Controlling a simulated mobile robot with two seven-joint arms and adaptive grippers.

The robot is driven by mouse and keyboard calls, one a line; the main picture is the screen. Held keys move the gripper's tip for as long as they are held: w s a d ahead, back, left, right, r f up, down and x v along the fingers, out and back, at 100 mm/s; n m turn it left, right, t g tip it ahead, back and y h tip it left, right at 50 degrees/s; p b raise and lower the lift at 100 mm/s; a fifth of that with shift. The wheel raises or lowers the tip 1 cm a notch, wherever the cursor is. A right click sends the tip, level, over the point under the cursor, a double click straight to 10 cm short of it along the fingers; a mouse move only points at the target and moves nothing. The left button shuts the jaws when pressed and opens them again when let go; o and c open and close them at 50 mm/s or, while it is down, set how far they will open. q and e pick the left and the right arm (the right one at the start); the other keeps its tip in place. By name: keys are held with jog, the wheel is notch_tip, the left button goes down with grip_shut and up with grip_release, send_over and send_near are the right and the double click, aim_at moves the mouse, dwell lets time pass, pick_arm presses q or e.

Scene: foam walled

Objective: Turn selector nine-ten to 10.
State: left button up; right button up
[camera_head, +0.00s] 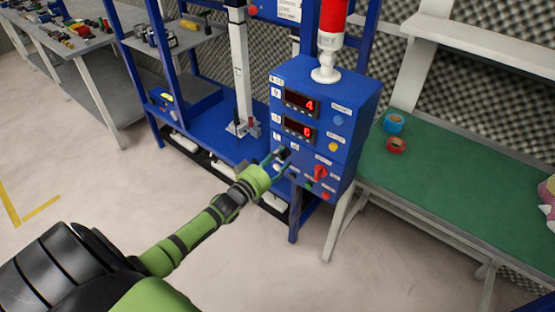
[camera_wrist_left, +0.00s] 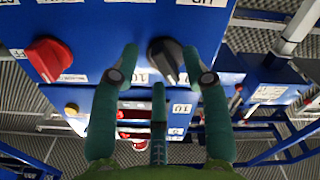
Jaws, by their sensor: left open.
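The selector, a dark grey knob (camera_wrist_left: 166,58), sits on the blue control box (camera_head: 315,135). In the left wrist view the box lettering is upside down, and a white label reading 10 (camera_wrist_left: 143,77) is just below the knob. The knob's narrow grip slants towards the lower right there. My left gripper (camera_wrist_left: 160,57) is open, with its green fingertips on either side of the knob; contact cannot be told. In the head view my left gripper (camera_head: 276,161) is at the box's lower left front, largely covering the knob. My right gripper is not in view.
A red knob (camera_head: 320,172) is beside the selector and shows in the left wrist view (camera_wrist_left: 47,60). Two red displays (camera_head: 300,103) and a beacon (camera_head: 332,25) are above. A green bench (camera_head: 450,190) stands right; open floor lies in front.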

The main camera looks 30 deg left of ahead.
pick_arm(q)
grip_shut()
jog(key=shift+m, duration=0.3)
jog(key=m, duration=0.5)
jog(key=shift+f, duration=0.15)
jog(key=m, duration=0.3)
jog(key=m+b, duration=0.1)
jog(key=m, duration=0.2)
jog(key=shift+a+f, duration=0.1)
jog(key=shift+a, duration=0.1)
jog(key=shift+m, duration=0.4)
grip_release()
